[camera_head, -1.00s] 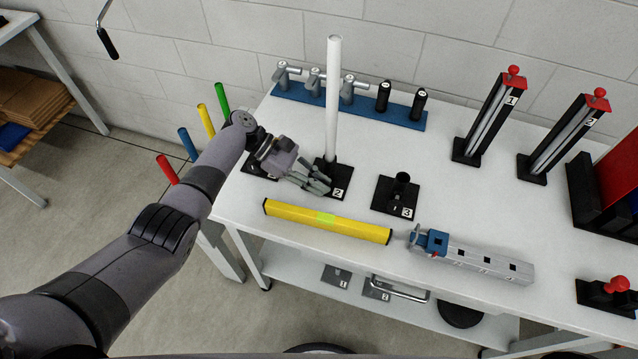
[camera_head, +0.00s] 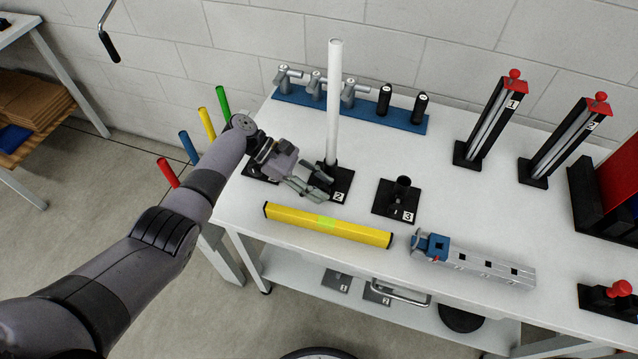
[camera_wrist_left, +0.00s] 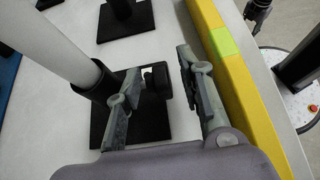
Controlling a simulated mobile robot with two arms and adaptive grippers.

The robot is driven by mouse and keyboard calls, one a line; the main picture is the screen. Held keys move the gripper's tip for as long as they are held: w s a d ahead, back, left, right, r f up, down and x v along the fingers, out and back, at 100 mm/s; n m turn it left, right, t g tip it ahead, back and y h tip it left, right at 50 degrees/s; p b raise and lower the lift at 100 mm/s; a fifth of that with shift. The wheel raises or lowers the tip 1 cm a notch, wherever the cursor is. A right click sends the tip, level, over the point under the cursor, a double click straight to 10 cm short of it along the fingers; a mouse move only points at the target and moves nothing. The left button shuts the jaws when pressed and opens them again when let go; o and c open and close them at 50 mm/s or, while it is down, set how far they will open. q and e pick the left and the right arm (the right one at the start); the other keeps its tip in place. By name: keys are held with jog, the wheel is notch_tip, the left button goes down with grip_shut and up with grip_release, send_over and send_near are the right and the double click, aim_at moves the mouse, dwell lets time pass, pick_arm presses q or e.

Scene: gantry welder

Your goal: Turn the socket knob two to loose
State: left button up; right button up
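Socket two is a black base plate (camera_head: 341,197) marked 2, with a white rod (camera_head: 334,100) standing upright in it. My left gripper (camera_head: 326,189) is at the front of this socket, low over the plate. In the left wrist view its two fingers (camera_wrist_left: 160,66) are apart. The black socket knob (camera_wrist_left: 157,78) sticks out from the socket collar (camera_wrist_left: 103,82) and shows between the fingers, nearer the left one. A gap shows between the knob and the right finger. Whether the left finger touches it, I cannot tell. My right gripper is not in the head view.
A yellow bar (camera_head: 350,230) lies just in front of the socket, close to my gripper's right finger. Socket three (camera_head: 396,202) stands empty to the right. A blue rack (camera_head: 370,110) is behind. A grey and blue block (camera_head: 480,262) lies at front right.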

pick_arm(q)
jog(key=shift+a, duration=0.1)
jog(key=v, duration=1.2)
